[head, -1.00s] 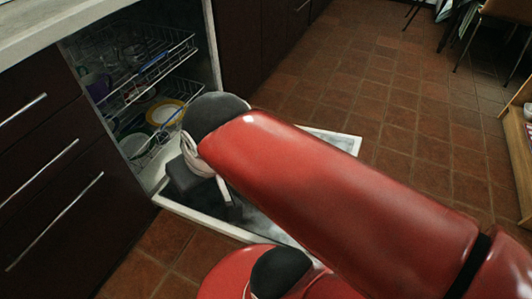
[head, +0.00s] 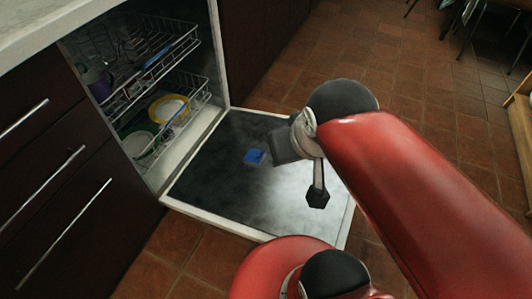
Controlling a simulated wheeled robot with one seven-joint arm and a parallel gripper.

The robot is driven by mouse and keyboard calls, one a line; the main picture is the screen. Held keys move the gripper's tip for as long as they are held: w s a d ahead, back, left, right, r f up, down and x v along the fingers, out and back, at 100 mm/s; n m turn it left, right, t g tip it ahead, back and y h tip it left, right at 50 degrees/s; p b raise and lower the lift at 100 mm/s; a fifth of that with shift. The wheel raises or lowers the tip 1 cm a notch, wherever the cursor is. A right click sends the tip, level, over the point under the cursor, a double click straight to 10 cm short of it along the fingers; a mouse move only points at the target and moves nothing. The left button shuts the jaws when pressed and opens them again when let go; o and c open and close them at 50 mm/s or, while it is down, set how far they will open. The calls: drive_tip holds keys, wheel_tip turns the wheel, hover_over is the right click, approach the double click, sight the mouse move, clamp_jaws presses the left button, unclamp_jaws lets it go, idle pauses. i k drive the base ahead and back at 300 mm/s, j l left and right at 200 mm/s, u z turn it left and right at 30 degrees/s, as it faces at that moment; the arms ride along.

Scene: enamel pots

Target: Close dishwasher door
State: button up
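The dishwasher door (head: 215,165) lies folded down flat, open, with its pale rim and dark inner face in view. A blue patch (head: 255,157) shows on its inner face. The dishwasher (head: 165,95) stands open at the left, with two racks inside. My gripper (head: 318,198) is above the outer right part of the door and looks apart from it. It is small and dark here, and I cannot make out its fingers. My arm hides the door's right edge in part.
The upper rack (head: 150,60) and lower rack (head: 165,115) hold dishes, including a yellow-rimmed plate (head: 169,108). Dark drawers (head: 60,180) stand left of the door. Tiled floor (head: 420,110) is open beyond the door at the right.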

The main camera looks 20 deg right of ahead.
sight(261, 203)
drive_tip(key=k+l+u, duration=0.1)
drive_tip(key=l+u, duration=0.3)
drive_tip(key=k+l+u, duration=0.1)
drive_tip(key=l+u, duration=0.25)
drive_tip(key=k+l+u, duration=0.2)
drive_tip(key=u, duration=0.2)
drive_tip(key=j+z, duration=0.2)
drive_tip(key=z, duration=0.2)
drive_tip(key=j+z, duration=0.15)
drive_tip(key=z, duration=0.3)
drive_tip(key=k, duration=0.05)
